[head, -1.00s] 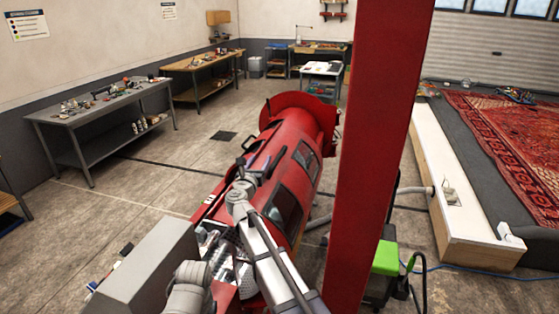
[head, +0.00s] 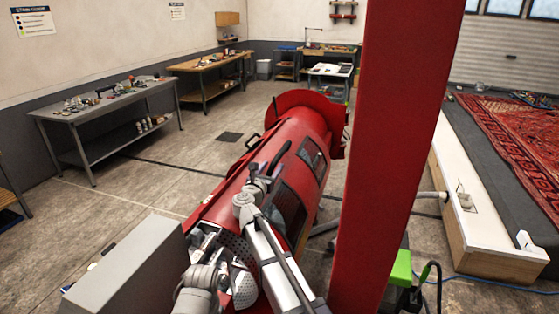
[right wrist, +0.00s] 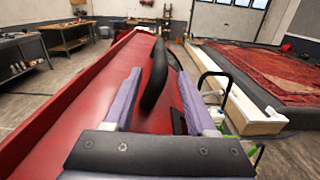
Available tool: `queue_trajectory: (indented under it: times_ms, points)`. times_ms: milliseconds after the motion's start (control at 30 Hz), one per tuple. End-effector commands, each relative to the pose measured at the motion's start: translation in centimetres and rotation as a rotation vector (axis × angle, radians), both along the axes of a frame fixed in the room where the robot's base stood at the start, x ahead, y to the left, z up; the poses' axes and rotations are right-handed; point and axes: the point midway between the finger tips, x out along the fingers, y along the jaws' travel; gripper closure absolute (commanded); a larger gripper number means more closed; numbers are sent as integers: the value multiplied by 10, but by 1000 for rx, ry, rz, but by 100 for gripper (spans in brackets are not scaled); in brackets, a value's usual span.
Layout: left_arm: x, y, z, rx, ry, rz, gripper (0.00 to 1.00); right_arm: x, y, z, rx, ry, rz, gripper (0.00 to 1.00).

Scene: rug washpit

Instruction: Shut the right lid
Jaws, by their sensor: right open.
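The red drum machine (head: 225,195) lies lengthwise ahead of me, with perforated metal (head: 236,248) showing through an opening at its near end. Red lid panels with dark windows and black handles lie along its top and right side. My right gripper (head: 262,176) is over the machine's top. In the right wrist view its two pale purple fingers (right wrist: 158,82) are open on either side of a black bar handle (right wrist: 155,72) on a red panel (right wrist: 95,95). I see no clear contact. My left gripper cannot be made out among the parts at the lower left.
A red post (head: 395,150) stands just right of the machine. A grey box (head: 130,270) is at the near left. A bright green item (head: 400,268) sits low behind the post. A rug (head: 515,130) lies beyond a white-topped ledge (head: 470,200).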

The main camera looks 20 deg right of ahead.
Motion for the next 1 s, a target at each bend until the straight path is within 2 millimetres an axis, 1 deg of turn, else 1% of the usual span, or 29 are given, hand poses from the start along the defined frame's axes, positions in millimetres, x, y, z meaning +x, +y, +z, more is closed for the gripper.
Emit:
queue_trajectory:
  times_ms: [167,267,633,767,967,1000]
  points:
    - [0,0,1,0,0,0,50,6,-4,1,0,0,0,43]
    - [0,0,1,0,0,0,50,15,-9,1,0,0,-1,43]
    - [0,0,1,0,0,0,50,60,-39,1,-1,1,-1,43]
    - [0,0,1,0,0,0,50,65,-44,1,-1,1,1,43]
    - [0,0,1,0,0,0,50,65,-44,1,-1,1,1,43]
    - [0,0,1,0,0,0,50,65,-44,1,-1,1,1,45]
